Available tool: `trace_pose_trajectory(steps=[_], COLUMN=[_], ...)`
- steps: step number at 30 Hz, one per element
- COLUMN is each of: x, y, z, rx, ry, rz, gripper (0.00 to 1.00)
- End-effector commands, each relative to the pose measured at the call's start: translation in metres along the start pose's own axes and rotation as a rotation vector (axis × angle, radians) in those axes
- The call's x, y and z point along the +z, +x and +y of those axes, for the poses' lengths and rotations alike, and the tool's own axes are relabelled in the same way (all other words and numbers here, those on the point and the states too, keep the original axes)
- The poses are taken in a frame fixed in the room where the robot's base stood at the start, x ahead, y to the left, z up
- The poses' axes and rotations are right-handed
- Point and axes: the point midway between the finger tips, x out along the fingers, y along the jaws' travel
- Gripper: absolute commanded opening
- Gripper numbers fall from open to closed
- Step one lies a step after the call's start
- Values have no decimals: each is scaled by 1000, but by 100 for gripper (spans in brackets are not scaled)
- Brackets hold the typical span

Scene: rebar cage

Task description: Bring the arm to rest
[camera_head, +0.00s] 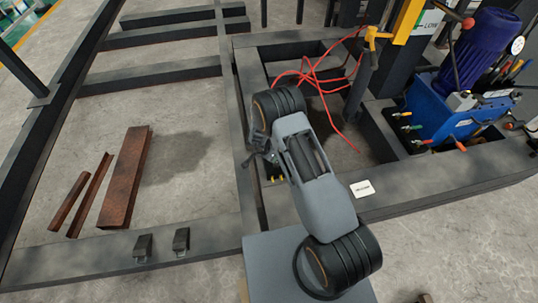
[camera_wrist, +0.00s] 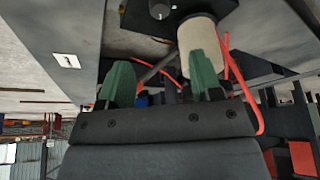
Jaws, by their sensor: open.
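My arm (camera_head: 312,170) rises from my grey base and is folded at the elbow, above the dark steel frame (camera_head: 250,110). My gripper shows in the wrist view (camera_wrist: 160,82) as two green fingers set apart, with nothing held between them. In the wrist view a pale cylinder (camera_wrist: 198,38) shows beyond the right finger; I cannot tell whether they touch. In the head view the arm's end is small and dark beside the frame's middle beam, and its fingers are hard to make out.
Red cables (camera_head: 318,82) lie loose inside the frame behind my arm. A blue hydraulic unit (camera_head: 450,105) stands at the right. Rusty steel pieces (camera_head: 126,178) lie on the floor at the left. A white label (camera_head: 362,188) is on the near beam. Bare floor shows at the lower right.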

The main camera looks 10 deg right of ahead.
Motion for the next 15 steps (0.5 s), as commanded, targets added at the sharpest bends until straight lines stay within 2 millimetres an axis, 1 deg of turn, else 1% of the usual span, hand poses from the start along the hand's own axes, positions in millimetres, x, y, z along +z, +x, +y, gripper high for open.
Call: trace_pose_trajectory(steps=[13,15], x=[0,3], y=[0,0], z=[0,-7], rx=[-2,-38], ry=[21,64], rz=[-1,-18], gripper=[59,59])
